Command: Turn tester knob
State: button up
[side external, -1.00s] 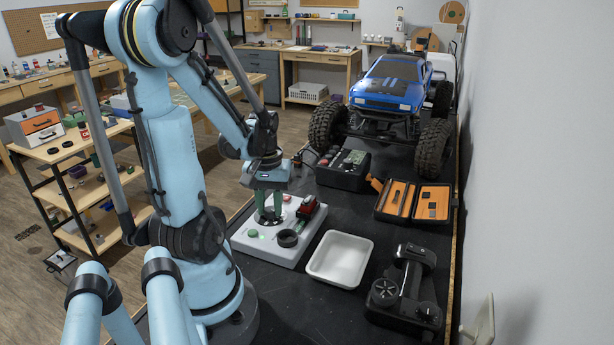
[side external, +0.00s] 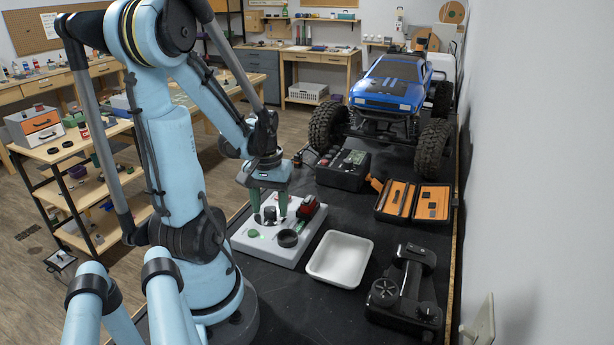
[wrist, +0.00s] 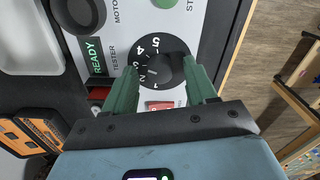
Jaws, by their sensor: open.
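The tester knob (wrist: 162,68) is black and round, with white numerals around it in the wrist view. It also shows on top of the grey tester box (side external: 262,246) in the side view, below my gripper (side external: 269,204). In the wrist view my gripper (wrist: 160,72) is open, with one green finger on each side of the knob. Gaps show between the fingers and the knob there, and the fingers hold nothing. The knob's setting is too small to read surely. A green READY label (wrist: 96,55) is beside the word TESTER.
A red and black part (side external: 308,208) sits on the box's right side, and a black ring (side external: 287,239) at its front. A white tray (side external: 340,258) stands to the right.

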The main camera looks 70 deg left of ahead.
aim_at(270, 209)
notch_tip(270, 209, up, 12)
dwell(0.8)
jog(key=w+d+f+m+t, duration=0.1)
jog(key=w+d+m+t, duration=0.2)
jog(key=d, duration=0.7)
jog(key=w+d+f+m+t, duration=0.1)
jog(key=w+d+m+t, duration=0.3)
jog(key=w+d+m, duration=0.4)
jog(key=w+d, duration=0.1)
jog(key=d, duration=0.2)
jog(key=shift+w, duration=0.3)
